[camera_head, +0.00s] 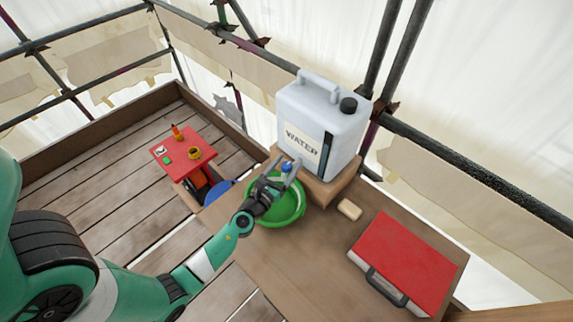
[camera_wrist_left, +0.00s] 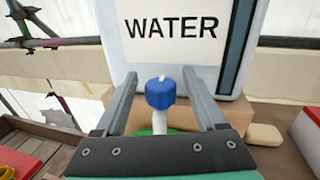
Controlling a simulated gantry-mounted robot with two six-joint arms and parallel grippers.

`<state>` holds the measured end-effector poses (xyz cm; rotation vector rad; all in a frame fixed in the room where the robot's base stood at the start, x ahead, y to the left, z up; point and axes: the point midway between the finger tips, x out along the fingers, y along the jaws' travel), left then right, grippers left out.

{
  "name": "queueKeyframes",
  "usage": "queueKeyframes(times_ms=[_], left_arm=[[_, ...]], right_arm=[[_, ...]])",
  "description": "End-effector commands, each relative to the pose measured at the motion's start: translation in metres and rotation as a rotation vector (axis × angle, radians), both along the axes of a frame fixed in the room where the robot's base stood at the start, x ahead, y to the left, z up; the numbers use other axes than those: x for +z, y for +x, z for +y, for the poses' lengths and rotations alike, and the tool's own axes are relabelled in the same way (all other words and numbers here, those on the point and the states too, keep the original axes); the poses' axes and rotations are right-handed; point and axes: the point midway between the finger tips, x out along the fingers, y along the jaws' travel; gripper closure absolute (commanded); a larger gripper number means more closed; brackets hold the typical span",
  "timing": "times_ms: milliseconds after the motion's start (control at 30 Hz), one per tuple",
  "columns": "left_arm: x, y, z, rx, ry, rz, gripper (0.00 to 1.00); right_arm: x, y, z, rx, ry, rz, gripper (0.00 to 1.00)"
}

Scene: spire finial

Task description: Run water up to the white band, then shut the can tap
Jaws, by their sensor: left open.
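The white water can (camera_head: 319,128) stands on a wooden block at the back of the bench, with a WATER label facing me. Its tap has a blue knob (camera_wrist_left: 160,92) on a white stem. My left gripper (camera_head: 286,172) is open, with one finger on each side of the blue knob in the left wrist view. I cannot tell whether the fingers touch it. The green basin (camera_head: 296,212) sits under the tap, partly hidden by my left gripper. A pale band shows inside the basin; the water level is not clear. My right gripper is not in view.
A small tan block (camera_head: 349,209) lies right of the basin. A red case (camera_head: 404,262) with a dark handle lies at the bench's right. A red stool (camera_head: 183,152) with small items stands at the left, near a blue round object (camera_head: 218,191). Scaffold poles run behind.

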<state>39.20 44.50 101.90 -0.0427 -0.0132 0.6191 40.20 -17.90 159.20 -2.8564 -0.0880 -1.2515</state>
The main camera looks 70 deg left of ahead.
Motion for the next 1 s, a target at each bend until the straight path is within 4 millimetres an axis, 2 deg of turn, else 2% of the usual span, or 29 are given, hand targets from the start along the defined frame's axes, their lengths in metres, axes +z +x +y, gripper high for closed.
queueKeyframes(times_ms=[33, 67, 400, 1000], left_arm=[[0.0000, -0.0001, -0.0001, 0.000, 0.000, 0.000, 0.33], [0.0000, -0.0002, -0.0001, 0.000, 0.000, 0.000, 0.39], [0.0001, -0.0003, -0.0003, 0.000, 0.000, 0.000, 1.00], [-0.0012, -0.0011, 0.0006, -0.064, -0.002, -0.002, 1.00]], right_arm=[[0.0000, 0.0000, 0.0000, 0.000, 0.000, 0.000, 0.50], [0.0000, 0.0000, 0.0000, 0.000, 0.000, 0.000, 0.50], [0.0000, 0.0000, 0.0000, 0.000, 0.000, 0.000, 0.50], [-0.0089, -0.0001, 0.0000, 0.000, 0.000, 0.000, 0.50]])
